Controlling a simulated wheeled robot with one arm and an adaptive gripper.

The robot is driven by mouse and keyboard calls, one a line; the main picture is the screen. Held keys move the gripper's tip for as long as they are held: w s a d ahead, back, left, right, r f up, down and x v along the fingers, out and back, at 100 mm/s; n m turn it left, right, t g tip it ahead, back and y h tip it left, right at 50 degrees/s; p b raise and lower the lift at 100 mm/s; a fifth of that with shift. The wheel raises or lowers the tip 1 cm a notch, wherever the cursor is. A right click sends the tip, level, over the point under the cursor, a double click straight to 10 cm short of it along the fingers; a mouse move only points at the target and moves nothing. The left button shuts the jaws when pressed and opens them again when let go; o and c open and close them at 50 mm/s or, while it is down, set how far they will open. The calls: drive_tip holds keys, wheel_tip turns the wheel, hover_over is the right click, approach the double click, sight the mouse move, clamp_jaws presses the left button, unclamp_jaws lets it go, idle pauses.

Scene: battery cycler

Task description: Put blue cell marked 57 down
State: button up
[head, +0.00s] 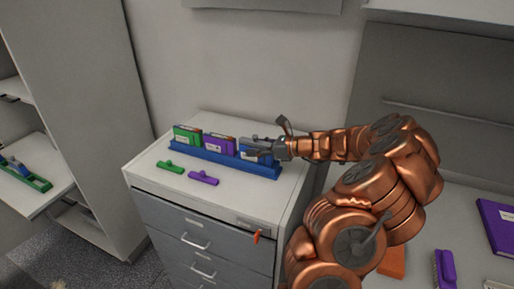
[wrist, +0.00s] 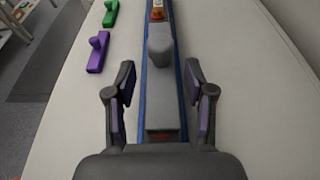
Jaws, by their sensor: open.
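In the wrist view my gripper (wrist: 160,82) is open, with a finger on each side of the rack and a gap on both sides. Between the fingers is a grey top with a raised knob (wrist: 160,55), seated in the rack (wrist: 147,95).
A purple cell (head: 219,145) and a green cell (head: 187,135) stand in the same rack to the left. A green piece (head: 170,167) and a purple piece (head: 203,178) lie in front of it. An orange tag (head: 256,237) hangs on the cabinet front.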

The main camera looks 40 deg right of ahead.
drive_tip(key=shift+r, duration=0.15)
drive_tip(key=b+v, duration=0.3)
drive_tip(key=v, duration=0.9)
drive_tip(key=shift+b, duration=0.35)
drive_tip(key=s+a+n+g+y, duration=0.2)
drive_tip(key=a+n+g, duration=0.8)
drive_tip(key=a, duration=1.5)
drive_tip(key=s+a+f+n+g+h, duration=0.2)
drive_tip(key=s+a+n, duration=0.7)
drive_tip(key=a+n, duration=0.1)
drive_tip(key=s+d+f+n+g+h, duration=0.1)
drive_tip(key=s+f+n+h, duration=0.1)
drive_tip(key=s+n, duration=0.3)
drive_tip(key=s+d+f+n+g+h, duration=0.1)
drive_tip(key=s+n+h, duration=0.4)
drive_tip(key=s, duration=0.6)
drive_tip(key=shift+s+f, duration=0.4)
drive_tip(key=shift+f, duration=0.1)
